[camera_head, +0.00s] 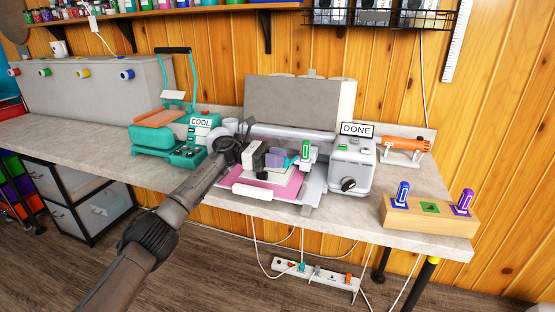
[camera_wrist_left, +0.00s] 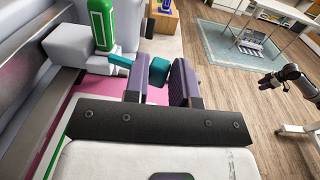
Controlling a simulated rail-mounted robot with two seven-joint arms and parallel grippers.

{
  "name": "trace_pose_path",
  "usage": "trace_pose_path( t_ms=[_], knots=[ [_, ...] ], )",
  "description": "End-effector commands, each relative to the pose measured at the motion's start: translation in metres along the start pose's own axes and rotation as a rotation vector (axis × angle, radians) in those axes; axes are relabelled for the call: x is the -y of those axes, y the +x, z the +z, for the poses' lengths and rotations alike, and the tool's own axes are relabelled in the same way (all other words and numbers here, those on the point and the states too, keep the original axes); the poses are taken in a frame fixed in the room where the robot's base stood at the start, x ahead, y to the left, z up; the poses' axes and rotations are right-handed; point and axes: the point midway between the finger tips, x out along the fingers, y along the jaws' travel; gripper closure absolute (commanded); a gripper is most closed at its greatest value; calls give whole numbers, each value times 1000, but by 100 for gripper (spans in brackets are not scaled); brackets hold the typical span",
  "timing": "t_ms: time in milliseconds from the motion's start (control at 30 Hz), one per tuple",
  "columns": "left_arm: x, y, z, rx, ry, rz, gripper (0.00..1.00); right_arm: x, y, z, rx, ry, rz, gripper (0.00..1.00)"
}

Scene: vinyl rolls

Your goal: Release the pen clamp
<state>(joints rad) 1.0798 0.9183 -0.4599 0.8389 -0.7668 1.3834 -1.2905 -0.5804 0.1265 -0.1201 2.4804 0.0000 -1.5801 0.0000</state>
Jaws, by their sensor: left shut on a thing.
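A green pen (camera_head: 306,150) stands upright in the white carriage of the cutting machine (camera_head: 292,133). The wrist view shows the pen (camera_wrist_left: 103,22) in the pale clamp body (camera_wrist_left: 75,45). The clamp's teal lever (camera_wrist_left: 119,60) sticks out beside it. My left gripper (camera_wrist_left: 160,70) is shut on the lever's teal end, which lies between its purple fingers. In the head view, my left gripper (camera_head: 281,159) is over the pink mat (camera_head: 270,190). My right arm (camera_wrist_left: 290,76) shows at the wrist view's right edge, its fingers too small to judge.
A wooden block (camera_head: 408,213) at the right holds a blue pen (camera_head: 402,193) and a purple pen (camera_head: 463,202), with a green-marked spot between. A sign reading DONE (camera_head: 357,129) tops the machine. A teal heat press (camera_head: 165,138) stands left.

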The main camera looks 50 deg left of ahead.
Motion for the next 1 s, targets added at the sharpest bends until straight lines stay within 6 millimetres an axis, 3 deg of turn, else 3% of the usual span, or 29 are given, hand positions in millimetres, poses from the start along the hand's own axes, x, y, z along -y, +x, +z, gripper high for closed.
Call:
trace_pose_path(
  t_ms=[733, 767, 867, 1000],
  knots=[
    [-1, 0, -3, -5, -4, 7, 99, 3, 0, 0, -1, 10, -7, 57],
    [-1, 0, -3, -5, -4, 7, 74, 3, 0, 0, -1, 9, -7, 57],
    [-1, 0, -3, -4, -4, 6, 64, 3, 0, 0, -1, 9, -7, 57],
    [-1, 0, -2, -3, -3, 4, 63, 2, 0, 0, -1, 8, -6, 57]
  ],
)
